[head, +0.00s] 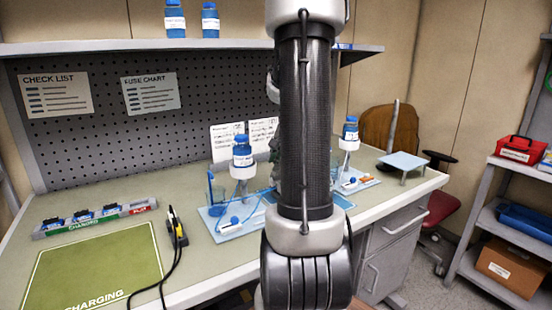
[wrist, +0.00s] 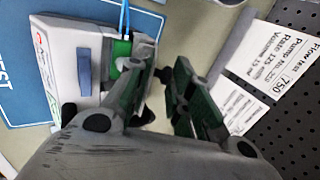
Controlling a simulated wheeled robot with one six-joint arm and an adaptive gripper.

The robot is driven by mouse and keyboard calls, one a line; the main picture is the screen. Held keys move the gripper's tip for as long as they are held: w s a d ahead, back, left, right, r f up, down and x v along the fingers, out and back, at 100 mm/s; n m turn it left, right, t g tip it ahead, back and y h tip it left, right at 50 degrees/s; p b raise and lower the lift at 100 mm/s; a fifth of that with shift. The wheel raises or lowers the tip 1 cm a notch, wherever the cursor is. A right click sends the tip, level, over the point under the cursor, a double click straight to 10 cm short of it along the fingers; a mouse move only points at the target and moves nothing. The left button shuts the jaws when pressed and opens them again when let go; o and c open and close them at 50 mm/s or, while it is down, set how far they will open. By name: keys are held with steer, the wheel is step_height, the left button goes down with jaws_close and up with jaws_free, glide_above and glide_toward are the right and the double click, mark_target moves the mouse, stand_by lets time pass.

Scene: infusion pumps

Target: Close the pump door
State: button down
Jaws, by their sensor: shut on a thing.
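The pump (wrist: 90,62) is a white box at the upper left of the wrist view, with a blue bar on its face, a green part (wrist: 121,48) and blue tubing. It lies over a blue mat edge. My gripper (wrist: 163,72) is beside the pump's right side, its fingers close together on something thin, apparently the pump door. The fingers mostly hide the held part, so I cannot tell the door's angle. In the head view my arm covers the pump and the gripper.
Blue-capped bottles on white stands (head: 243,170) (head: 349,145) stand on either side of my arm. Printed cards (wrist: 265,60) stand close behind my gripper. A green charging mat (head: 95,270) and a black cabled device (head: 177,228) lie at left. A shelf (head: 130,45) runs overhead.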

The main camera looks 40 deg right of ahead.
steer(key=shift+s+f+t+h, duration=0.3)
steer(key=shift+s+t, duration=0.4)
steer(key=shift+t, duration=0.4)
steer(key=shift+s+a+f+t, duration=0.25)
steer(key=shift+s+f+t, duration=0.2)
steer(key=shift+t, duration=0.65)
steer(key=c, duration=1.3)
jaws_free()
steer(key=shift+c, duration=0.2)
steer(key=shift+w, duration=0.1)
